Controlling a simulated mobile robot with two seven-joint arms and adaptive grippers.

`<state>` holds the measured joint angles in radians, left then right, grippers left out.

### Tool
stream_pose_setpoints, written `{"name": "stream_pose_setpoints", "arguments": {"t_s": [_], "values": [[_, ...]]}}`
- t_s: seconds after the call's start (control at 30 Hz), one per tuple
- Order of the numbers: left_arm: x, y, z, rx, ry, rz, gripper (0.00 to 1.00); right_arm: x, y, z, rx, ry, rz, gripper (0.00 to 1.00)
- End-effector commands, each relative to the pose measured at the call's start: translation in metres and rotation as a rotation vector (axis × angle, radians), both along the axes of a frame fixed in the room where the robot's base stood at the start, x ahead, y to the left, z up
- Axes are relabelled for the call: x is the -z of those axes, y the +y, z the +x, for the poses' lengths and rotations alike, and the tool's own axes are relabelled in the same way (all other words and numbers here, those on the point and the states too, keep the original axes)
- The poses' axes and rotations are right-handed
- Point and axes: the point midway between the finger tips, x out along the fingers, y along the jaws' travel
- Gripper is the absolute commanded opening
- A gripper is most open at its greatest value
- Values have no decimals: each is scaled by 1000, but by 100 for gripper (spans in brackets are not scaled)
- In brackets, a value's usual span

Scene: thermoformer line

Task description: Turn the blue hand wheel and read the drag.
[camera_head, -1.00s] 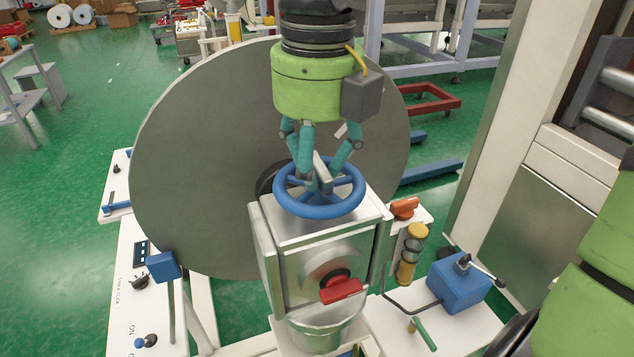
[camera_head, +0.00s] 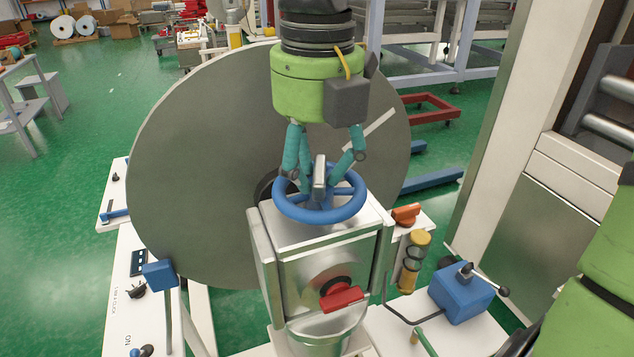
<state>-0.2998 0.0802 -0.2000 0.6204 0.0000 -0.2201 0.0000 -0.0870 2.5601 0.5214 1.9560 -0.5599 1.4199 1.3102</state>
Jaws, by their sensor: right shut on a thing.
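The blue hand wheel (camera_head: 318,212) lies flat on top of a metal box-shaped housing (camera_head: 322,262). My right gripper (camera_head: 318,190) points down into the wheel from above. Its teal fingers are at the wheel's spokes and middle, closed on the wheel. A grey upright piece (camera_head: 319,172) shows between the fingers. The exact contact is partly hidden by the fingers. My left gripper does not show in the head view.
A large grey disc (camera_head: 200,190) stands right behind the housing. A red knob (camera_head: 341,299) is on the housing's front. An orange knob (camera_head: 406,214), a yellow-capped cylinder (camera_head: 413,262) and a blue box with a lever (camera_head: 462,292) are at the right.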

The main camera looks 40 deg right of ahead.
Motion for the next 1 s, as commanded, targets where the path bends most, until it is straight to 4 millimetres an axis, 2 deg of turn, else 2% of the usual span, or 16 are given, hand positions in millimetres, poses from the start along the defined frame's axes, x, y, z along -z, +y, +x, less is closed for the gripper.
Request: {"name": "stream_pose_setpoints", "arguments": {"t_s": [0.03,0.17,0.43,0.57,0.6,0.67,1.0], "values": [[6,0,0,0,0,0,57,15,-1,-5,54,40,-1,0],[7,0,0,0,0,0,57,14,-1,-5,140,40,0,0],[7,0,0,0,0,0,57,13,-1,-5,153,39,-1,0],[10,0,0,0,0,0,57,14,-2,-4,266,39,1,0],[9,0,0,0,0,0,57,13,-2,-4,269,40,0,64],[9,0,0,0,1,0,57,13,-2,-5,266,40,0,88],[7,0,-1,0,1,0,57,9,-2,-3,261,28,-1,90]]}}
